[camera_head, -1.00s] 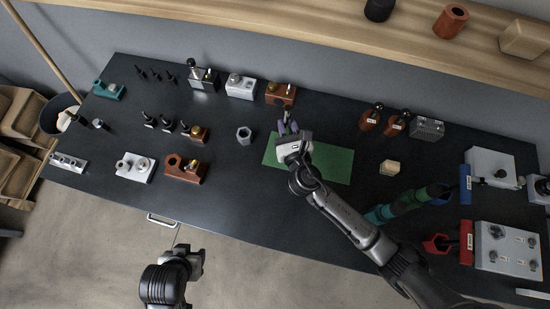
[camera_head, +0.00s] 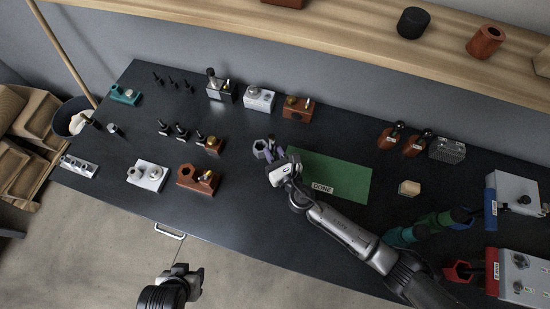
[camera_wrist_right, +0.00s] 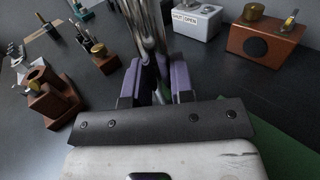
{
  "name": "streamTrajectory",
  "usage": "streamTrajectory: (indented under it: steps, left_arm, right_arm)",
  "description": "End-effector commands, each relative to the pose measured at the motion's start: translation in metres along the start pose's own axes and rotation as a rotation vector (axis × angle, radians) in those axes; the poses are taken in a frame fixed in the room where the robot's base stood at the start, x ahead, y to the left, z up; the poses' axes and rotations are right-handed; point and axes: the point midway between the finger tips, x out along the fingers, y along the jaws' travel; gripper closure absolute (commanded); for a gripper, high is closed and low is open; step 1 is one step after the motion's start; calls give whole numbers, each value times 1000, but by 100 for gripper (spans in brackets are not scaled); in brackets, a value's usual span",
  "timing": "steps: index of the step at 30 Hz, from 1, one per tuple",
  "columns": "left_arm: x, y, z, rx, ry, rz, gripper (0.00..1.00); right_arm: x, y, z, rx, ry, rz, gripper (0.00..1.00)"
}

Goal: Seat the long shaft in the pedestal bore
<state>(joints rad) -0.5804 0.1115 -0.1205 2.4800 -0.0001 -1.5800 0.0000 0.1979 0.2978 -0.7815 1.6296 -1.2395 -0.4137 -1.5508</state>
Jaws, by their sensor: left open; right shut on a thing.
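My right gripper (camera_head: 274,157) is at the left edge of the green mat. In the right wrist view, its purple fingers (camera_wrist_right: 156,82) are shut on a shiny metal shaft (camera_wrist_right: 148,25), which extends out of the top of that picture. The shaft's lower end is hidden by the fingers and gripper body. A grey hexagonal piece with a dark opening (camera_head: 259,148), possibly the pedestal, stands right beside the fingers, partly covered by them. I cannot tell whether the shaft touches it. My left gripper (camera_head: 192,283) is open and empty, in front of the table.
The green mat marked DONE (camera_head: 340,175) is bare. Brown, white and black fixture blocks stand behind, including a brown one (camera_head: 297,107). Another brown block with a hole (camera_head: 198,178) stands front left. A small wooden block (camera_head: 409,188) lies right of the mat.

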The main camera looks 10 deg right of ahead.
Motion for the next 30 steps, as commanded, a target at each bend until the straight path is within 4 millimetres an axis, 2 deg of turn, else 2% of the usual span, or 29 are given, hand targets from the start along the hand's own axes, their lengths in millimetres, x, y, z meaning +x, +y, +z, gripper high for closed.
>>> streamTrajectory:
  steps: [4,9,25,26,30]
  left_arm:
    - [14,0,5,1,0,-1,48]
    - [23,-2,8,7,-1,-6,48]
    - [27,-3,9,11,-2,-10,48]
    - [26,-3,9,11,-2,-9,48]
    - [26,-2,8,6,-1,-6,48]
  right_arm:
    - [0,0,-22,-1,0,0,100]
    - [0,0,-36,0,-2,0,100]
    - [0,0,-43,0,-2,0,100]
    - [0,0,-42,0,0,0,75]
    - [0,0,-42,0,1,0,61]
